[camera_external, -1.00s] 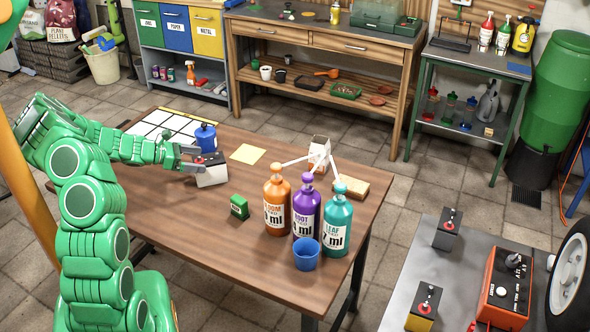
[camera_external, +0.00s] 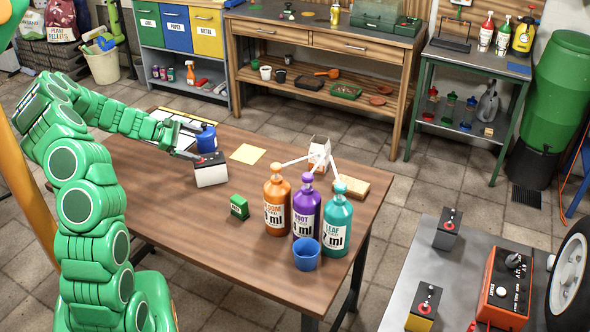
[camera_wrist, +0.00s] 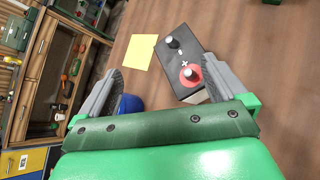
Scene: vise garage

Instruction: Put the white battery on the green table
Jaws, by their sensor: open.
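The white battery (camera_external: 212,176) has a dark top with a red terminal and stands on the brown wooden table (camera_external: 180,225), near its back left. Its dark top (camera_wrist: 184,62) shows in the wrist view, with plus and minus marks. My gripper (camera_external: 183,143) is open and empty, up and left of the battery and close to it. In the wrist view, the fingers (camera_wrist: 158,84) are spread, with the battery beyond them near the right finger. A table with green legs and a dark top (camera_external: 483,58) stands at the back right, holding bottles.
A blue container (camera_external: 206,137) stands just behind the battery. A yellow note (camera_external: 248,154), green box (camera_external: 239,207), orange, purple and teal bottles (camera_external: 306,210) and a blue cup (camera_external: 306,254) are also on the wooden table. Other batteries (camera_external: 447,229) sit on a grey table at the right.

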